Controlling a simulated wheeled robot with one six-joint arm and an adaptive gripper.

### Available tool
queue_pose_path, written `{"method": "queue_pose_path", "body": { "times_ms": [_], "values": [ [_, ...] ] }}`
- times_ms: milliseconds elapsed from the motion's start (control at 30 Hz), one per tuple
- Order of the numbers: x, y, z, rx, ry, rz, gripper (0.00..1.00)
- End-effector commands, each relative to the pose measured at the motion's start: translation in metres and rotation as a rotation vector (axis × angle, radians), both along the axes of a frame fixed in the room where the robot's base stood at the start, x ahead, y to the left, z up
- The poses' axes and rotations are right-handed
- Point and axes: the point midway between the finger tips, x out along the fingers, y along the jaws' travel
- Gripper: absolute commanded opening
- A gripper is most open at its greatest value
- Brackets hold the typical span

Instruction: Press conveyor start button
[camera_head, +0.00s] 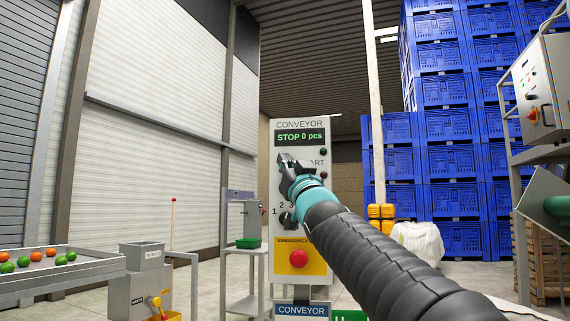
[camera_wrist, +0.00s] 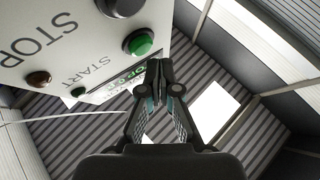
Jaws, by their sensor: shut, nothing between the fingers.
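The conveyor panel (camera_head: 299,210) is a white upright box, and its display (camera_head: 299,137) reads "STOP 0 pcs". My gripper (camera_head: 283,160) is shut and empty in front of the panel's upper left part, covering part of the START label. In the wrist view my gripper (camera_wrist: 158,68) has its fingertips together beside the green start button (camera_wrist: 140,43), just below and right of it in the picture. I cannot tell whether they touch it. The START label (camera_wrist: 86,75) is left of the button. The green button is hidden behind my gripper in the head view.
A red emergency button (camera_head: 298,258) is low on the panel. A black knob (camera_wrist: 120,5) is near the green button. Blue crates (camera_head: 448,160) are stacked at right. A tray of coloured balls (camera_head: 90,265) is at left. A grey control box (camera_head: 540,90) is at upper right.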

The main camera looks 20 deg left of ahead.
Motion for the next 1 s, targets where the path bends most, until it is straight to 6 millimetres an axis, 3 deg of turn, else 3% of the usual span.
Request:
{"method": "queue_pose_path", "body": {
  "times_ms": [1000],
  "values": [
    [0.0071,0.0010,0.0011,-0.001,0.002,0.000,0.00]
  ]
}}
